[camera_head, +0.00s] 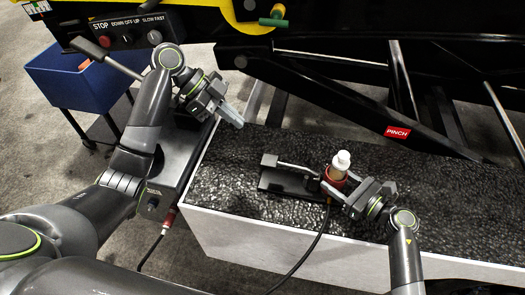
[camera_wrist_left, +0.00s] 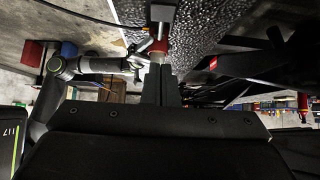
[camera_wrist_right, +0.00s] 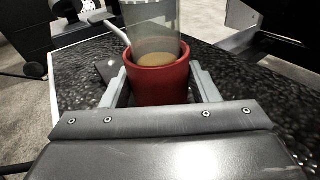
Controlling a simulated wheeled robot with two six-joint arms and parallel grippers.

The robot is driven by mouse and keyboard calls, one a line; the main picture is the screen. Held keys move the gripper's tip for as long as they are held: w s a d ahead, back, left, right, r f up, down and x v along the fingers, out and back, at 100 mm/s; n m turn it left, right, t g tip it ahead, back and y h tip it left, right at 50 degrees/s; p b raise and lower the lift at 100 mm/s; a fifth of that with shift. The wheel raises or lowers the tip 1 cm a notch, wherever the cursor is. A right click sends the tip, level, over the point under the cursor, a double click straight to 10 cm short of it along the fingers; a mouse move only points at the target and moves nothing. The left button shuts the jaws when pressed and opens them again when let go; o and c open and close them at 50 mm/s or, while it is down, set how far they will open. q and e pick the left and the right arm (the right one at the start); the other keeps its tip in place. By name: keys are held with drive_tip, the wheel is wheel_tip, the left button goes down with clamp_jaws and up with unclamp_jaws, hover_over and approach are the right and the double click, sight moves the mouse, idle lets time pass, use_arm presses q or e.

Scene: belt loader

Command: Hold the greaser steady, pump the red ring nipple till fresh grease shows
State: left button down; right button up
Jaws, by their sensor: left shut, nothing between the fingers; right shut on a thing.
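The greaser stands on the black textured top, with a red collar (camera_head: 335,177), a pale capped reservoir (camera_head: 342,162), a black base and a pump lever (camera_head: 292,166) reaching left. My right gripper (camera_head: 345,197) is shut on the red collar. In the right wrist view its fingers flank the red collar (camera_wrist_right: 160,82), and brown grease shows low in the clear reservoir (camera_wrist_right: 153,35). My left gripper (camera_head: 236,117) is shut and empty above the top's back left corner, apart from the lever. Its closed fingers (camera_wrist_left: 163,80) fill the middle of the left wrist view.
A black hose (camera_head: 318,245) runs from the greaser over the front edge. Black loader frame bars (camera_head: 330,105) with a red PINCH label (camera_head: 397,132) cross behind the top. A control panel (camera_head: 125,35) is at upper left.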

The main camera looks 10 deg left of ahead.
use_arm(q)
drive_tip(key=shift+f, duration=0.1)
hover_over(273, 161)
drive_tip(key=a, duration=0.3)
drive_tip(key=f, duration=0.7)
drive_tip(key=shift+d+f, duration=0.2)
drive_tip(key=shift+d, duration=0.05)
wheel_tip(273, 161, down, 2)
drive_tip(key=shift+a+f, duration=0.15)
drive_tip(key=shift+f, duration=0.65)
drive_tip(key=shift+f, duration=0.1)
